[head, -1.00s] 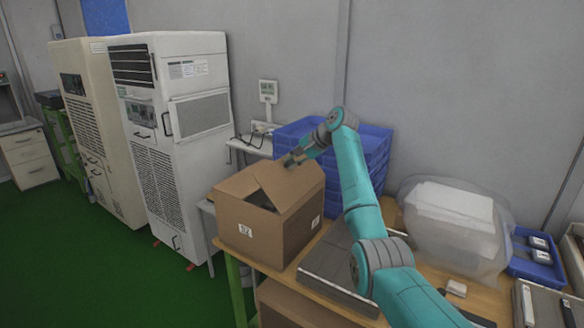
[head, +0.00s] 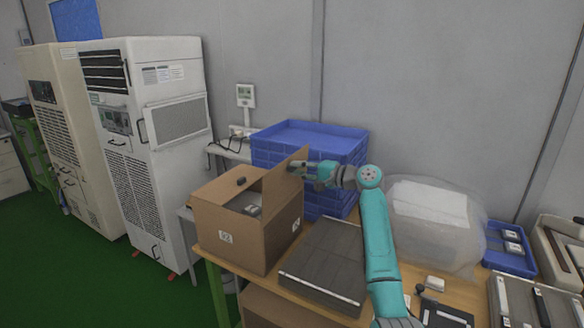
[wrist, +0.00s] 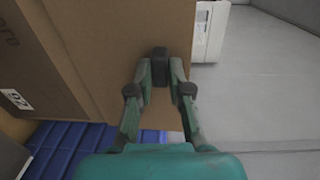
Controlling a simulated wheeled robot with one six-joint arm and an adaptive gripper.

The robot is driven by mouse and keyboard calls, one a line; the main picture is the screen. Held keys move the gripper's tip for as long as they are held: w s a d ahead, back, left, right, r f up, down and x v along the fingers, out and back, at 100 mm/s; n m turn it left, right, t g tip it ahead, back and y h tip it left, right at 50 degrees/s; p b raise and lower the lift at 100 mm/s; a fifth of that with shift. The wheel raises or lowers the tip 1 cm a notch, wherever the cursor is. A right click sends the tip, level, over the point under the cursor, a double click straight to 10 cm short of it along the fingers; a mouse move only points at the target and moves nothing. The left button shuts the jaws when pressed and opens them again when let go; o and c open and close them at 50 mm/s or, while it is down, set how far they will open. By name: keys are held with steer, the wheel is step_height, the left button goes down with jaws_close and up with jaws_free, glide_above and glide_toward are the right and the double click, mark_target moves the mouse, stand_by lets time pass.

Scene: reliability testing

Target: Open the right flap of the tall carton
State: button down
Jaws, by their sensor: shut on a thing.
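The tall carton (head: 240,236) stands on the wooden table, and its top is partly open. Its right flap (head: 284,175) is raised roughly upright. My gripper (head: 304,170) is at the upper right edge of this flap and is shut on it.
Blue stacked crates (head: 315,135) stand close behind the carton. A grey flat case (head: 325,262) lies to its right. A clear bag with white contents (head: 430,215) and a small blue tray (head: 508,250) are further right. A tall white cabinet (head: 150,140) stands left.

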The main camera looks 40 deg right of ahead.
steer(key=shift+s+d+f, duration=0.3)
steer(key=shift+s+f, duration=0.35)
steer(key=shift+f, duration=0.2)
steer(key=c, duration=1.1)
jaws_free()
steer(key=shift+f, duration=0.1)
steer(key=shift+r, duration=0.2)
steer(key=shift+r, duration=0.15)
steer(key=v, duration=1.2)
